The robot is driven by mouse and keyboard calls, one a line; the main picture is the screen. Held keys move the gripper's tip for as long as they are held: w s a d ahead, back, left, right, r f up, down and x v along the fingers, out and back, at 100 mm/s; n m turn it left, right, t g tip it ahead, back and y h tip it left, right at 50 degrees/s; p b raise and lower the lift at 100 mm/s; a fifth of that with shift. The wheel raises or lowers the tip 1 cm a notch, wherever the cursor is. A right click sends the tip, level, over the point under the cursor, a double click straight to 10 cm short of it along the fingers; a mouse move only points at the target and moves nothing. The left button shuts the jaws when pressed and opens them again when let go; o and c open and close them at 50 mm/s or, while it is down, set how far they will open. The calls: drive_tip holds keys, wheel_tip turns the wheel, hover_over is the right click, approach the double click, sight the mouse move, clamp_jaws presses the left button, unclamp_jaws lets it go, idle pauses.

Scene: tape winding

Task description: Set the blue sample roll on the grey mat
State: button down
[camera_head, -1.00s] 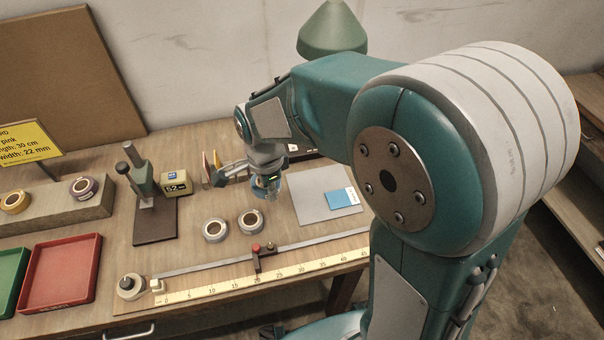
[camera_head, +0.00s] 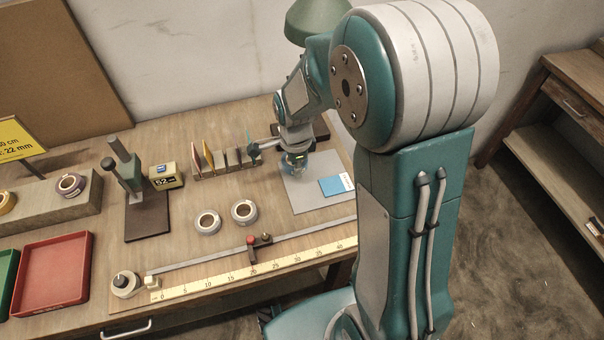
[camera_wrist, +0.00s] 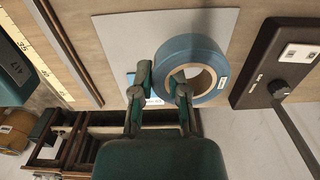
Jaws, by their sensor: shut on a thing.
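The blue sample roll (camera_wrist: 196,48) has a pale core and shows large in the wrist view. My gripper (camera_wrist: 161,80) is shut on its ring wall, with one finger outside and one at the core. The grey mat (camera_wrist: 120,40) lies under the roll in that view. In the head view my gripper (camera_head: 296,166) is over the back left part of the grey mat (camera_head: 303,203), and the roll is mostly hidden by it. I cannot tell whether the roll touches the mat.
A blue card (camera_head: 331,187) lies on the mat's right part. A long ruler (camera_head: 215,285) runs along the front. A dark base (camera_wrist: 275,60) stands beside the mat.

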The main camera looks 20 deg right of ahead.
sight(302, 181)
drive_tip(key=shift+w+d+f, duration=0.25)
drive_tip(key=shift+d+f, duration=0.1)
drive_tip(key=shift+f, duration=0.2)
drive_tip(key=shift+w+d+f, duration=0.25)
drive_tip(key=shift+d+f, duration=0.1)
drive_tip(key=shift+f, duration=0.15)
drive_tip(key=shift+w+d+f, duration=0.1)
drive_tip(key=shift+d+f, duration=0.05)
drive_tip(key=shift+f, duration=1.6)
drive_tip(key=shift+f, duration=0.1)
drive_tip(key=c, duration=0.6)
unclamp_jaws()
drive_tip(key=shift+c, duration=0.2)
wheel_tip(302, 181, up, 8)
drive_tip(key=shift+f, duration=0.15)
